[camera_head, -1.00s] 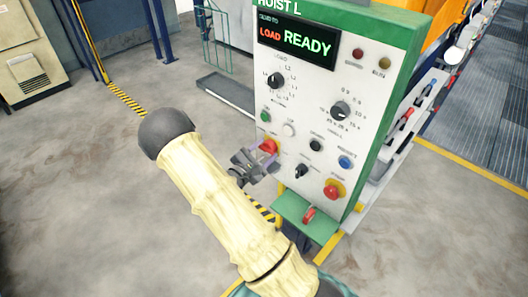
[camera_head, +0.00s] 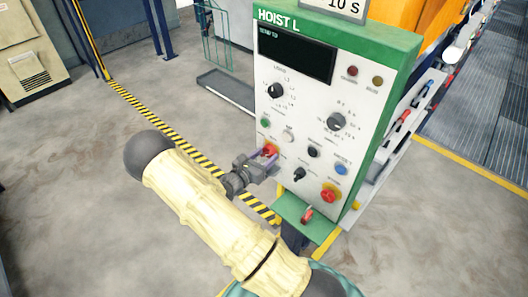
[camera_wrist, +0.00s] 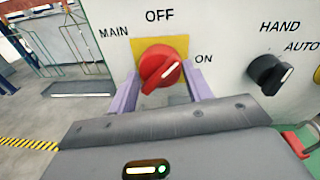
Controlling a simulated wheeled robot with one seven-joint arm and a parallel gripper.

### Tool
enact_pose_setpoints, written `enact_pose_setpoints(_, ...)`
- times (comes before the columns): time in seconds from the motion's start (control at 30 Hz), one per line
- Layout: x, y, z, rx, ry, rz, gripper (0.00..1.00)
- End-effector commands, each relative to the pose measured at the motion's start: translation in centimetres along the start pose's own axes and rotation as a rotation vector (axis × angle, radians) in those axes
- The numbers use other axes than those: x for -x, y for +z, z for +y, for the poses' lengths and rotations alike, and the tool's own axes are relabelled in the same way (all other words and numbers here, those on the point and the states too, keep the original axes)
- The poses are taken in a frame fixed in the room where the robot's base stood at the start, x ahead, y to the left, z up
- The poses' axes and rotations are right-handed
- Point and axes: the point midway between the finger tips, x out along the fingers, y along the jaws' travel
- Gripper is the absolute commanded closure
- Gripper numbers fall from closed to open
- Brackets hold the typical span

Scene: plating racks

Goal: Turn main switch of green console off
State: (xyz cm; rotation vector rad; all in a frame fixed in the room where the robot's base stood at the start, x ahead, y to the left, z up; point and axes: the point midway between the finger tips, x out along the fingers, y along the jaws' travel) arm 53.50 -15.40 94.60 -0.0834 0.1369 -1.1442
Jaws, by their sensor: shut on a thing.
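The green-framed console (camera_head: 325,130), labelled HOIST L, stands upright; its display (camera_head: 295,55) is dark apart from a small line of text. The red main switch (camera_head: 270,150) is a knob low on the left of its white face. In the wrist view, the main switch (camera_wrist: 160,68) sits on a yellow plate marked MAIN, OFF above and ON to the right. Its white mark slants towards the upper right. My gripper (camera_head: 265,161) is shut on this knob, one purple finger on each side; the gripper also shows in the wrist view (camera_wrist: 162,82).
A black HAND/AUTO knob (camera_wrist: 270,73) is close to the right of the gripper. A red button (camera_head: 328,195) and a green shelf with a red handle (camera_head: 307,215) are lower right. The floor left of the console is open, with a yellow-black stripe (camera_head: 160,122).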

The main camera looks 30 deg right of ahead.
Motion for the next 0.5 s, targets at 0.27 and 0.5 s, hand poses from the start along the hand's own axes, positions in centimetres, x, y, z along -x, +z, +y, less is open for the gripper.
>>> enact_pose_setpoints(0.27, -0.05, 0.57, -0.31, 0.261, -0.020, 0.018, 0.73)
enact_pose_setpoints(0.5, -0.05, 0.71, -0.23, 0.485, -0.030, 0.033, 0.73)
